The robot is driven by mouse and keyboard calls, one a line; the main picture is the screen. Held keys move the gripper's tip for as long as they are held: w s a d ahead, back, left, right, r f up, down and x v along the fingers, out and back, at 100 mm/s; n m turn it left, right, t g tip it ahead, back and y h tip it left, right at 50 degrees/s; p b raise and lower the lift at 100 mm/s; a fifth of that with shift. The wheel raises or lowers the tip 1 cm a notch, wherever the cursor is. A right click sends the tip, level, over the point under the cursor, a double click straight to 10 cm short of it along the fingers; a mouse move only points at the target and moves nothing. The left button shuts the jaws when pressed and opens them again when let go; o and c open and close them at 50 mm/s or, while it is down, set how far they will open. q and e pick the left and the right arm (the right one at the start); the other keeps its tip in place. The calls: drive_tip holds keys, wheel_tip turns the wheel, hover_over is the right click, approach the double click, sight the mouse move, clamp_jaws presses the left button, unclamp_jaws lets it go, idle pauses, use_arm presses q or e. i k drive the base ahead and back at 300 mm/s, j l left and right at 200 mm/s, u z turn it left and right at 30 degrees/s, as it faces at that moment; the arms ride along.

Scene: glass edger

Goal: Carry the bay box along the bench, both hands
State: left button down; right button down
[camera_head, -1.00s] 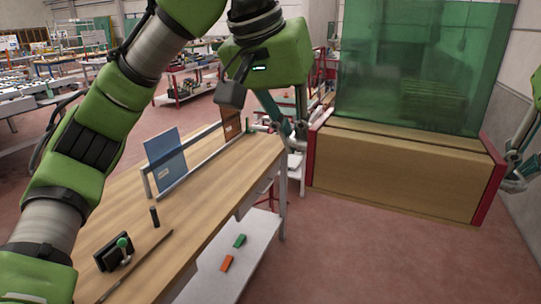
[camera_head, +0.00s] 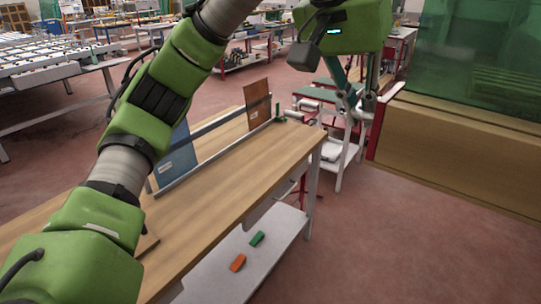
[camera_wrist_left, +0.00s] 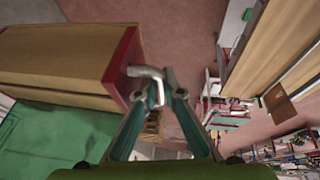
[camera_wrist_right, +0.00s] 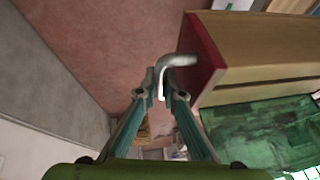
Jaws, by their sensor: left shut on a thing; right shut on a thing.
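The bay box (camera_head: 450,150) is a long wooden box with red ends, at the right of the head view. A green see-through pane (camera_head: 480,60) stands up out of it. My left gripper (camera_head: 362,108) is shut on the grey handle at the box's left red end. The left wrist view shows this handle (camera_wrist_left: 147,72) between the fingertips. My right gripper (camera_wrist_right: 163,92) is shut on the other grey handle (camera_wrist_right: 180,61), beside the red end in the right wrist view. The box's right end is outside the head view. The box hangs clear of the bench.
The wooden bench (camera_head: 235,190) stands left of the box, with a rack holding a blue pane (camera_head: 178,155) and a brown pane (camera_head: 257,104). Its lower shelf (camera_head: 270,255) carries orange and green blocks. A red-framed cart stands behind the left gripper. Floor (camera_head: 400,240) in front is clear.

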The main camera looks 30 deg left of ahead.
sight(266, 157)
drive_tip(key=i+u, duration=0.1)
drive_tip(key=i, duration=0.85)
drive_tip(key=i+l+u, duration=0.1)
drive_tip(key=i, duration=0.85)
drive_tip(key=i+u, duration=0.3)
drive_tip(key=i, duration=0.2)
drive_tip(key=i+l+u, duration=0.25)
drive_tip(key=i, duration=0.25)
drive_tip(key=i+u, duration=0.2)
drive_tip(key=u, duration=0.25)
drive_tip(key=i+u, duration=0.2)
drive_tip(key=u, duration=1.7)
